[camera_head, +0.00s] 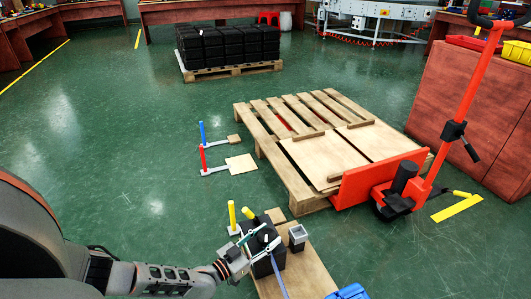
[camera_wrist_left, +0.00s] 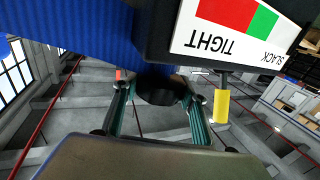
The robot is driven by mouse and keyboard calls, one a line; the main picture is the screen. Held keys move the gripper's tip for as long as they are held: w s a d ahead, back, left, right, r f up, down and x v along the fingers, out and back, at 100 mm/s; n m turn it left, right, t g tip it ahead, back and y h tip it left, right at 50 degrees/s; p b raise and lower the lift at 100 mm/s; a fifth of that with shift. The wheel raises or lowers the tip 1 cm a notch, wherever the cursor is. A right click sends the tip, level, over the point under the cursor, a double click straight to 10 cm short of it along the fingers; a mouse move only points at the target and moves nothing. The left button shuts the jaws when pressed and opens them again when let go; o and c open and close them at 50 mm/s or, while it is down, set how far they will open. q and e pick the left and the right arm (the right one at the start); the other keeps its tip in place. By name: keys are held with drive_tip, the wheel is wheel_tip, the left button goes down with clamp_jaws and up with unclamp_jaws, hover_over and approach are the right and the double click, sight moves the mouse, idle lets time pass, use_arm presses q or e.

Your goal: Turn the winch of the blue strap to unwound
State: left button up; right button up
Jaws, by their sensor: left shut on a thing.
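The black winch box (camera_head: 276,262) stands on a wooden board in the head view's lower middle. A blue strap (camera_head: 279,281) runs down its front. In the left wrist view the ribbed blue strap (camera_wrist_left: 75,55) fills the upper left, beside a label (camera_wrist_left: 235,30) reading TIGHT and SLACK, with red and green fields. My left gripper (camera_head: 263,241) is at the winch. In the left wrist view its fingers (camera_wrist_left: 160,104) stand on both sides of a round black knob (camera_wrist_left: 160,90), shut on it. Part of the knob is hidden. My right gripper is in neither view.
Yellow-handled (camera_head: 232,214), red-handled (camera_head: 202,157) and blue-handled (camera_head: 203,132) posts stand nearby. A wooden pallet (camera_head: 262,125) and a red pallet jack (camera_head: 376,180) are beyond at right. Black crates (camera_head: 229,47) stand at the back. The green floor at left is clear.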

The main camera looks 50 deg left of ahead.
use_arm(q)
drive_tip(key=shift+w+d+r+n+y+p, duration=0.15)
drive_tip(key=shift+n+y+p, duration=0.2)
drive_tip(key=shift+y, duration=0.2)
drive_tip(key=shift+w+a+r+n+y+p, duration=0.15)
drive_tip(key=shift+n+y+p, duration=0.1)
drive_tip(key=shift+n+y, duration=0.25)
drive_tip(key=n+y, duration=0.1)
drive_tip(key=y, duration=0.1)
drive_tip(key=n+y+p, duration=0.1)
drive_tip(key=y, duration=0.1)
drive_tip(key=shift+s+d+f+g, duration=0.1)
drive_tip(key=shift+s+f+g, duration=0.1)
drive_tip(key=shift+g, duration=0.1)
drive_tip(key=shift+s+f+n+g+y, duration=0.15)
drive_tip(key=shift+n+g+y, duration=0.35)
drive_tip(key=shift+n+y, duration=0.65)
drive_tip(key=shift+n+g+y, duration=0.4)
drive_tip(key=shift+g+y, duration=0.1)
drive_tip(key=shift+y, duration=0.4)
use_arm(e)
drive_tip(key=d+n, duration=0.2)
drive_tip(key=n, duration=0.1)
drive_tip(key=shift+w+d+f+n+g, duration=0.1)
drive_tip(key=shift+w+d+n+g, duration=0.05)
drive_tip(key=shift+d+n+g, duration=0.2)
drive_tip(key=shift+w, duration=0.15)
use_arm(q)
drive_tip(key=o, duration=1.1)
drive_tip(key=shift+o, duration=0.2)
